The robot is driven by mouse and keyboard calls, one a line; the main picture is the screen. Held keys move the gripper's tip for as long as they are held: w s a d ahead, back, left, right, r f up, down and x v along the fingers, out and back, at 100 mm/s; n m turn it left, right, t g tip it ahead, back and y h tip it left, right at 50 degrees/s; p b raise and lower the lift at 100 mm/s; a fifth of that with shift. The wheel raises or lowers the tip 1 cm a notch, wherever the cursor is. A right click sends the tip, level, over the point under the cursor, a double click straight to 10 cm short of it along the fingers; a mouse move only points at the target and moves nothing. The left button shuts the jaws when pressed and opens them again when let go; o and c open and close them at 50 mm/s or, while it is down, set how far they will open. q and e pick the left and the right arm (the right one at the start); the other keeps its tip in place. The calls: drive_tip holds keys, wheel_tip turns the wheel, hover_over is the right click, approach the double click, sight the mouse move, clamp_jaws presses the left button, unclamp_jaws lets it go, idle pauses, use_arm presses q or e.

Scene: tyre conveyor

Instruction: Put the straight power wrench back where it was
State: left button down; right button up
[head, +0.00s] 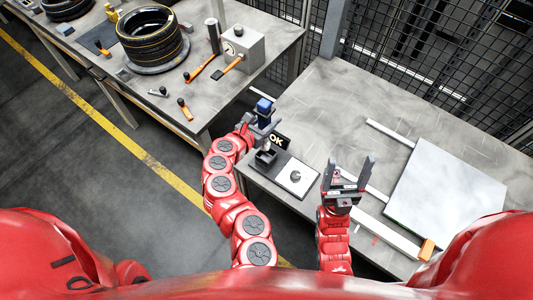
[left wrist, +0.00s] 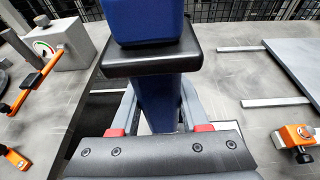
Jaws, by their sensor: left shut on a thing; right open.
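The straight power wrench (head: 264,106) is blue with a black collar and stands roughly upright in my left gripper (head: 264,124). In the left wrist view, the wrench (left wrist: 158,95) is between the two fingers, below its black collar. Its lower end is mostly hidden by the gripper. A black holder (head: 265,158) is just below it, on the dark base at the near left of the right-hand table; I cannot tell whether the wrench's tip is inside it. My right gripper (head: 351,172) is open and empty above the right-hand table, its fingers pointing up in the picture.
A black OK sign (head: 278,141) and a white plate with a round knob (head: 297,177) are beside the holder. A large grey panel (head: 445,195) lies on white rails at right. The left table (head: 150,92) bears tyres (head: 152,40), a grey box (head: 243,48) and orange-handled tools.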

use_arm(q)
wheel_tip(320, 180, down, 9)
drive_tip(key=shift+w+d+f, duration=0.2)
drive_tip(key=shift+w+d, duration=0.05)
drive_tip(key=shift+d, duration=0.05)
drive_tip(key=shift+b, duration=0.3)
drive_tip(key=c, duration=0.8)
unclamp_jaws()
drive_tip(key=shift+f, duration=0.25)
drive_tip(key=shift+c, duration=0.2)
drive_tip(key=o, duration=0.4)
drive_tip(key=shift+o, duration=0.2)
drive_tip(key=shift+s, duration=0.1)
drive_tip(key=shift+r, duration=0.1)
